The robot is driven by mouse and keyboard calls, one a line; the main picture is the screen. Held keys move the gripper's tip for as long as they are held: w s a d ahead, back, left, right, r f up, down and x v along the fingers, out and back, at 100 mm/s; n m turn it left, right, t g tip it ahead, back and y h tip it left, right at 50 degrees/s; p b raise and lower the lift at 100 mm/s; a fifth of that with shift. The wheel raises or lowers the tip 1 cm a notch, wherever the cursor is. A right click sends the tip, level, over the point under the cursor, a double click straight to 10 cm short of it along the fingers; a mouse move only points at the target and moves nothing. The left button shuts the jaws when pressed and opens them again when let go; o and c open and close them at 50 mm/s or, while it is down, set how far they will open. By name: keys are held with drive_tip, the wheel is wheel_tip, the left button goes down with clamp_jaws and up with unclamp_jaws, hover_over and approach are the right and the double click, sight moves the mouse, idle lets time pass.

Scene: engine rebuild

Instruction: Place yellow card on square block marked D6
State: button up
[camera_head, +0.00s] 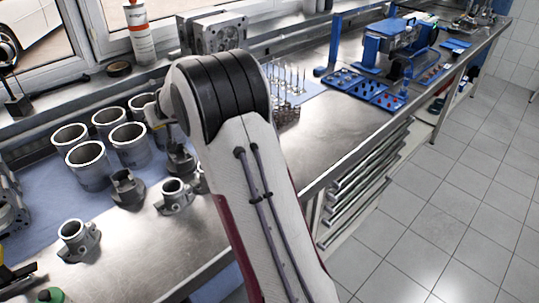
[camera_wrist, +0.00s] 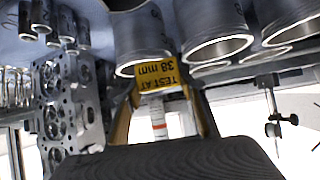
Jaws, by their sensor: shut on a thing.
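A yellow card (camera_wrist: 157,74) printed "TEST AT 38 mm" shows upside down in the wrist view. My gripper (camera_wrist: 162,88) is shut on it, with the card between the fingertips. The card is beside a grey metal cylinder (camera_wrist: 143,35); I cannot tell whether they touch. In the head view my arm hides most of the gripper and the card. I cannot read a D6 mark on any block in either view.
Several open metal cylinders (camera_head: 88,165) stand on a blue mat at left. Smaller metal parts (camera_head: 78,240) stand in front of them. A square grey metal block (camera_head: 213,34) is near the window. Blue trays (camera_head: 365,90) lie farther right. Bare steel bench (camera_head: 150,245) shows in front.

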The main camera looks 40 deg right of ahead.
drive_tip(key=s+d+r+n+y, duration=0.1)
drive_tip(key=s+d, duration=2.1)
drive_tip(key=s, duration=0.3)
drive_tip(key=shift+s, duration=0.1)
drive_tip(key=shift+f, duration=3.1)
drive_tip(key=shift+f, duration=1.85)
drive_tip(key=shift+f, duration=0.1)
